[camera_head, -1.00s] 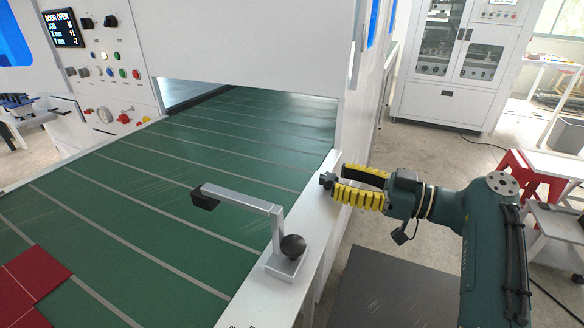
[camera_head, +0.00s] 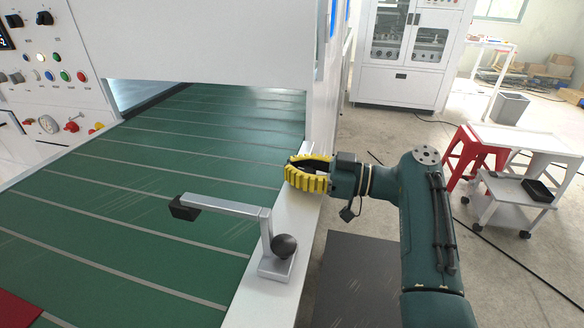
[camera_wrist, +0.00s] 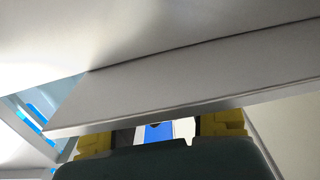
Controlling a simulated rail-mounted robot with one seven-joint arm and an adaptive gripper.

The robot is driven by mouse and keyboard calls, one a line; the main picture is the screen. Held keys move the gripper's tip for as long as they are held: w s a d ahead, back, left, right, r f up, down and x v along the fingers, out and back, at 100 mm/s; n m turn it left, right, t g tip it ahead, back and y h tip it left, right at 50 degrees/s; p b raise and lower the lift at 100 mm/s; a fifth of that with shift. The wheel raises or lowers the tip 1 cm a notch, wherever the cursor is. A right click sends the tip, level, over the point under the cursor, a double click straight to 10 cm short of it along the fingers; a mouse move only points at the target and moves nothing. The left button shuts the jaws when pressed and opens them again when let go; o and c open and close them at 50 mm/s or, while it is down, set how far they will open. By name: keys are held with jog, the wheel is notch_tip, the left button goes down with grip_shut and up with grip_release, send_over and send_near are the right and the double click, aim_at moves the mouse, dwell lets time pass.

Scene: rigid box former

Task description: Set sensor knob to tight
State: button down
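A round black knob (camera_head: 284,246) sits at the foot of an L-shaped grey sensor bracket (camera_head: 233,208) on the white side rail. The bracket's arm reaches left over the green belt and ends in a black block. Two black selector knobs (camera_head: 44,18) also show on the control panel at upper left; their labels are too small to read. My gripper (camera_head: 291,172), with yellow ribbed fingers, is beside the rail, farther back than the bracket and apart from the knob. The wrist view shows a gap between its yellow fingers (camera_wrist: 166,132), with nothing held.
The green belt (camera_head: 130,215) runs into the white machine housing (camera_head: 220,45), close behind my gripper. The white rail (camera_head: 300,215) borders the belt. A red stool (camera_head: 470,155) and white trolley (camera_head: 510,195) stand at right.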

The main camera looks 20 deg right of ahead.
jog(key=shift+w+d+t+p, duration=0.1)
jog(key=shift+t+p, duration=0.2)
jog(key=shift+p, duration=0.75)
jog(key=m+t+h+p, duration=0.1)
jog(key=p, duration=0.2)
jog(key=shift+w+d+m+h, duration=0.1)
jog(key=shift+m+h, duration=0.2)
jog(key=c, duration=1.3)
grip_release()
jog(key=shift+d, duration=0.15)
jog(key=o, duration=0.3)
jog(key=shift+o, duration=0.8)
jog(key=v, duration=1.2)
